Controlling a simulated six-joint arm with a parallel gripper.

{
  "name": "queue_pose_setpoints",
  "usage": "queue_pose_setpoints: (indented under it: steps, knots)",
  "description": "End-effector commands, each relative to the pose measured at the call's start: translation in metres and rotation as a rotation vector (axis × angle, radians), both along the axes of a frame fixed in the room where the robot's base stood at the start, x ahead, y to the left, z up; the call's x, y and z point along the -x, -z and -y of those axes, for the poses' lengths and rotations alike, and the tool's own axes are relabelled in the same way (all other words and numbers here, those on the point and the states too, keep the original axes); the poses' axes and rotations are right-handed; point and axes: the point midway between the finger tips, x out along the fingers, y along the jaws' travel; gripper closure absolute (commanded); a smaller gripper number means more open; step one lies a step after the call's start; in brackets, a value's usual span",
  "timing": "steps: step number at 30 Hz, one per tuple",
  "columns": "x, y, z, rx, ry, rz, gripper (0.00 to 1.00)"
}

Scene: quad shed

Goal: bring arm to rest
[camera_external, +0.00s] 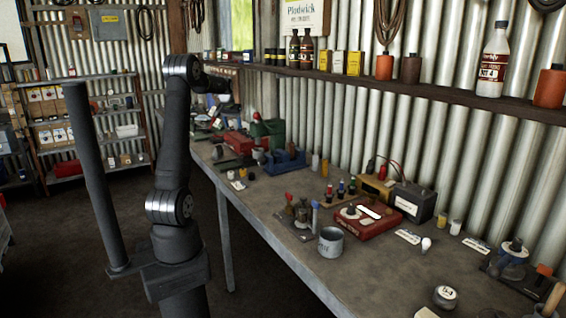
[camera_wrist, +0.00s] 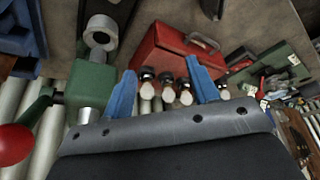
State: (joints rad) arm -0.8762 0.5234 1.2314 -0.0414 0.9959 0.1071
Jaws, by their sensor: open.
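My arm stands upright at the left in the external view and bends over at the top toward the bench. Its end is small and dark there, so the fingers cannot be made out. In the wrist view my gripper (camera_wrist: 159,66) shows two blue fingers set wide apart, open. No held thing shows. Several small dark bottles with pale ends appear between the fingers, and a red toolbox (camera_wrist: 168,50) appears beyond them. I cannot tell how far away these are.
A wall shelf (camera_external: 420,88) holds bottles and tins. Open floor lies left of the bench.

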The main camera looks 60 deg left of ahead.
Motion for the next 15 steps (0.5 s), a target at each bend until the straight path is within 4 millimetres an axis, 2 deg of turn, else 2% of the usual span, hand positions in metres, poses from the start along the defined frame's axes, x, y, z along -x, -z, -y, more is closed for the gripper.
queue_pose_setpoints:
  steps: [3,15]
  knots:
    - [-0.001,-0.026,-0.001,-0.004,0.0,0.004,0.46]
    - [0.0,-0.106,-0.001,-0.003,0.0,0.003,0.46]
